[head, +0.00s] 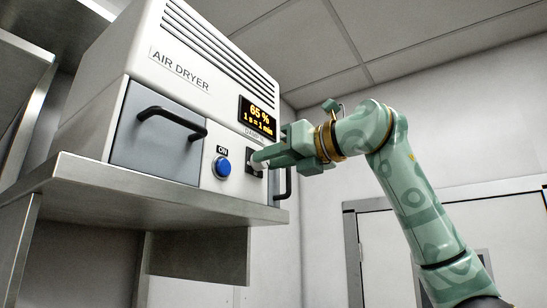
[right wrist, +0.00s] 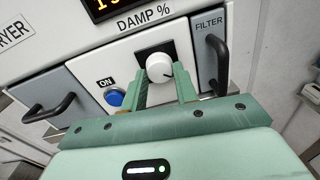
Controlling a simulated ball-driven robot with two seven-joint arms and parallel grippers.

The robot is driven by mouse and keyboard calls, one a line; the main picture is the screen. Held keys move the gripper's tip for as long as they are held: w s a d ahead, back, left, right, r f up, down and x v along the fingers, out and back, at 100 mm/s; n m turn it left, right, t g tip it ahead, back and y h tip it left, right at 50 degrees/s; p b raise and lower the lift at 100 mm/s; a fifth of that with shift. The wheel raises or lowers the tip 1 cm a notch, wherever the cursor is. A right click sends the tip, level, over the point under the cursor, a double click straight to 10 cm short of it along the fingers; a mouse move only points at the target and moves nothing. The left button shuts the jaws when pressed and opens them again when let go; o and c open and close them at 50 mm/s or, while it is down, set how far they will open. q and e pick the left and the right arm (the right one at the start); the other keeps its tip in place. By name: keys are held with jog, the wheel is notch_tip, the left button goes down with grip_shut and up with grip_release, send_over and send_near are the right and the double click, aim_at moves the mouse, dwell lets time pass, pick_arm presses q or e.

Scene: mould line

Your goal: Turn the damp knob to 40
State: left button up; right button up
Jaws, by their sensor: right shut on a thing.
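The damp knob (right wrist: 159,66) is a round white dial on a dark square plate, under the label DAMP % on the dryer front. A dark pointer mark shows toward its lower right in the right wrist view. My right gripper (right wrist: 162,80) is shut on the knob, one green finger on each side. In the head view the right gripper (head: 260,161) largely hides the knob. The display (head: 258,118) above it reads 65 % and 1 s = 1 min. My left gripper is not in view.
The air dryer (head: 185,60) stands on a metal shelf (head: 140,192). A blue ON button (head: 222,167) is just left of the knob. A drawer with a black handle (head: 172,122) is further left. A FILTER panel (right wrist: 211,60) with a black handle is close on the right.

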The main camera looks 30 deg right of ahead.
jog(key=m, duration=0.5)
jog(key=shift+r+m, duration=0.15)
jog(key=shift+m, duration=0.15)
jog(key=m, duration=0.6)
jog(key=shift+y+b, duration=0.3)
jog(key=shift+b, duration=0.05)
jog(key=m+b, duration=0.1)
jog(key=m, duration=0.5)
jog(key=shift+g, duration=0.3)
jog(key=m+b, duration=0.2)
jog(key=m, duration=0.3)
jog(key=shift+m+y, duration=0.3)
jog(key=shift+m, duration=0.1)
jog(key=shift+w, duration=0.1)
jog(key=o, duration=1)
jog(key=shift+d, duration=0.1)
